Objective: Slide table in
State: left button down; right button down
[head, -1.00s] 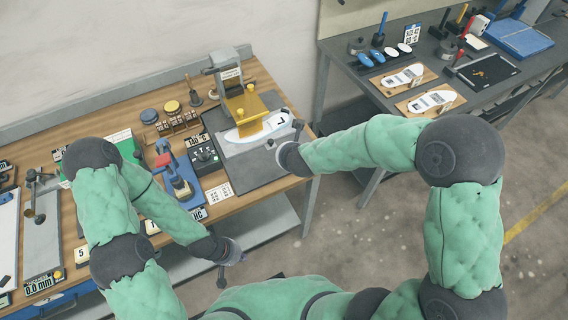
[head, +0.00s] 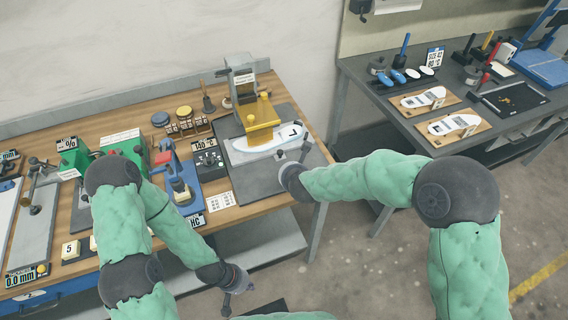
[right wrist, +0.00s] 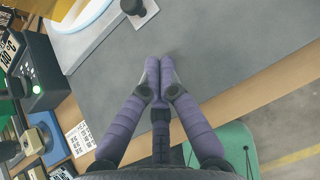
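The white sliding table (head: 240,152) carries a white insole (head: 285,134) and sits partly beneath the yellow press head (head: 262,118). A dark knob (right wrist: 134,7) stands at the table's near edge in the right wrist view. My right gripper (right wrist: 158,70) has its purple fingertips together with nothing between them. It hangs over the grey base plate (right wrist: 205,50), apart from the knob. In the head view the right gripper (head: 300,165) is at the right of the press. My left gripper (head: 235,285) hangs in front of the bench; its finger gap is unclear.
A control box (head: 208,160) with buttons and a blue hand press (head: 182,190) stand left of the sliding table. Stamps (head: 185,122) stand behind. A second dark bench (head: 400,120) with insoles on boards is at right. Bare floor separates the benches.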

aim_at(282, 159)
jog(key=w, duration=0.1)
jog(key=w+f, duration=0.1)
jog(key=w, duration=0.2)
jog(key=shift+a+f, duration=0.3)
pick_arm(q)
jog(key=shift+f, duration=0.2)
pick_arm(e)
jog(key=shift+w+a, duration=0.15)
jog(key=shift+w, duration=0.6)
